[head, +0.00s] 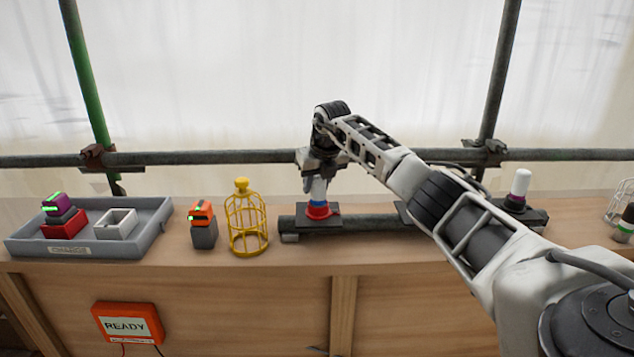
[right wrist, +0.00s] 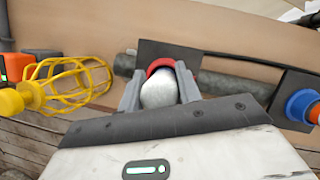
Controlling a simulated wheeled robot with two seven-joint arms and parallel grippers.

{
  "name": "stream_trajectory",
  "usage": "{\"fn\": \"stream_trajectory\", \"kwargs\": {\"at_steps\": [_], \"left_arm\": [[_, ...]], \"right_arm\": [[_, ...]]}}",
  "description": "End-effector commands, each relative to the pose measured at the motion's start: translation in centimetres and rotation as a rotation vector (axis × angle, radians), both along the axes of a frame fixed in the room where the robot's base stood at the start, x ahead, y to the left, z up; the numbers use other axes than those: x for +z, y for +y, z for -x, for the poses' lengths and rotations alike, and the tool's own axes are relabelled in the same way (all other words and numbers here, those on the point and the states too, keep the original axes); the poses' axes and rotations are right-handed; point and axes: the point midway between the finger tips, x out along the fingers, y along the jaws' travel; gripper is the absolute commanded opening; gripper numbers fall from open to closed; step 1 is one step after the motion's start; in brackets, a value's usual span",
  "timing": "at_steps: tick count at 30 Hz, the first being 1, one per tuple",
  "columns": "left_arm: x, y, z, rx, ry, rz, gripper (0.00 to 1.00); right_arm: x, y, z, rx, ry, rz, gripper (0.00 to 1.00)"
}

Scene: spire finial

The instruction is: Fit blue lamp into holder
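My right gripper (head: 318,182) points down over the left end of the dark rail. Its fingers (right wrist: 160,78) close on both sides of a pale bulb (right wrist: 158,92). A blue band (head: 318,203) shows below the bulb, directly above a red ring (head: 318,212) on a black plate (head: 301,223). The red ring also shows around the far side of the bulb in the right wrist view (right wrist: 163,64). I cannot tell whether the lamp is fully seated there. My left gripper is out of view.
A yellow wire cage (head: 246,222) stands just left of the rail, beside an orange-topped grey block (head: 203,226). A grey tray (head: 130,242) holds a red box and a white box. A white lamp (head: 520,184) stands upright at the rail's right end. Scaffold pipes (head: 230,157) run behind.

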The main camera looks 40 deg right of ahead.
Motion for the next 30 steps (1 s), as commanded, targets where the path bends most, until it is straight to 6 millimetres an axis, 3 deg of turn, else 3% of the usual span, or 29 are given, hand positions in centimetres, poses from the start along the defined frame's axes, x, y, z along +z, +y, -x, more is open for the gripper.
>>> {"fn": "stream_trajectory", "kwargs": {"at_steps": [1, 2, 14, 30], "left_arm": [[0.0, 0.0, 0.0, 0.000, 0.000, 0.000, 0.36], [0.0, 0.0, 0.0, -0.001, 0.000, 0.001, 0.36], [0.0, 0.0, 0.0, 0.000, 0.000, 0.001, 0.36], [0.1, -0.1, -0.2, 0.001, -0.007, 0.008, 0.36]], "right_arm": [[0.0, 0.0, 0.0, -0.001, 0.001, 0.000, 0.47], [0.0, 0.0, 0.0, -0.001, 0.001, 0.000, 0.55], [0.8, 0.0, 0.2, 0.000, -0.001, 0.001, 0.55], [10.1, 1.2, 3.8, 0.001, -0.002, 0.001, 0.55]]}}
